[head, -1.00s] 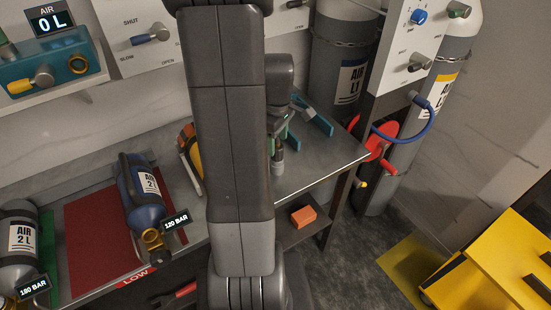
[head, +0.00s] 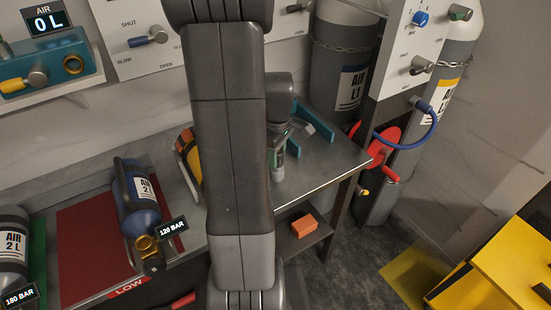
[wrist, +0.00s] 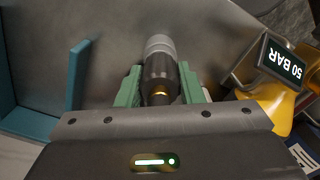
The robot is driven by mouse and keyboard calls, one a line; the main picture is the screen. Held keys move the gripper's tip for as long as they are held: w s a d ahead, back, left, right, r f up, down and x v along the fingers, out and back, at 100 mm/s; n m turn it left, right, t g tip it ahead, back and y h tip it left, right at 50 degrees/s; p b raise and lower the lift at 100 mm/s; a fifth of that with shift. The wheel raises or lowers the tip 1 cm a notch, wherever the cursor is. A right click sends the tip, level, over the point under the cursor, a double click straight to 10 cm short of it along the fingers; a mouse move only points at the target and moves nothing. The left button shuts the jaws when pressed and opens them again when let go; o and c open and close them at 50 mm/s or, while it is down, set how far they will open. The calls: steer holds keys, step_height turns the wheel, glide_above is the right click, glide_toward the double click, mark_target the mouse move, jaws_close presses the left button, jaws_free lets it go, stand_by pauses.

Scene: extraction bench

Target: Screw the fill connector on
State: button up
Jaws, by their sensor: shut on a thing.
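My gripper (wrist: 160,88) has green fingers closed around a dark, rounded fitting (wrist: 159,50) with a silver-grey end and a brass glint near the fingers. It looks like the fill connector, but I cannot be sure. In the head view its grey end (head: 278,170) shows beside my arm, over the bench's right part. I cannot tell whether it touches the bench. A blue air cylinder (head: 135,195) with a brass valve (head: 146,246) and a 120 BAR tag lies on the red LOW mat (head: 85,250), away from my gripper.
A teal bracket (head: 314,122) stands close to my gripper. A yellow cylinder (head: 187,160), partly hidden by my arm, shows in the wrist view with a 50 BAR tag (wrist: 283,62). A grey cylinder (head: 12,245) lies at left. The wall display (head: 48,20) reads 0 L.

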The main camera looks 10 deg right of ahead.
steer(key=shift+r+p, duration=1.6)
steer(key=shift+r, duration=0.45)
steer(key=shift+r+p, duration=2.85)
steer(key=shift+r, duration=0.7)
steer(key=shift+a, duration=0.1)
steer(key=s+a, duration=1.3)
steer(key=shift+s, duration=0.25)
steer(key=shift+f, duration=0.1)
